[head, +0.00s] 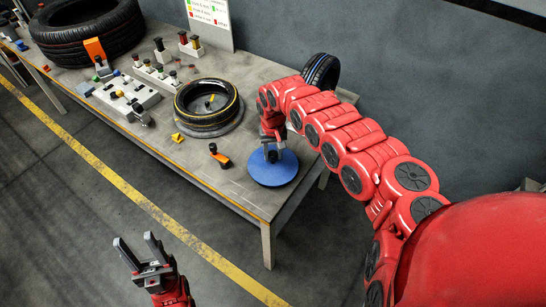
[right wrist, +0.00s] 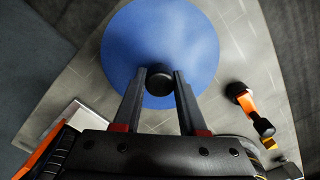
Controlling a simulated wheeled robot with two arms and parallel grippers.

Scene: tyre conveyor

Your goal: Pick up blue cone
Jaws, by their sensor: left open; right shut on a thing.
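The blue cone (head: 280,174) looks like a round blue disc with a dark knob at its centre. It is at the right end of the table, and in the right wrist view its blue face (right wrist: 130,40) fills the upper middle. My right gripper (head: 271,152) is over it, shut on its dark knob (right wrist: 160,80), with one finger on each side. I cannot tell whether the cone still touches the table. My left gripper (head: 138,242) is open and empty, above the floor in front of the table.
A tyre on a round stand (head: 207,105) is left of the cone, with an orange-and-black piece (head: 220,157) and a yellow piece (head: 177,137) near it. A small tyre (head: 321,71) stands behind my right arm. A large tyre (head: 85,30) is at the far left.

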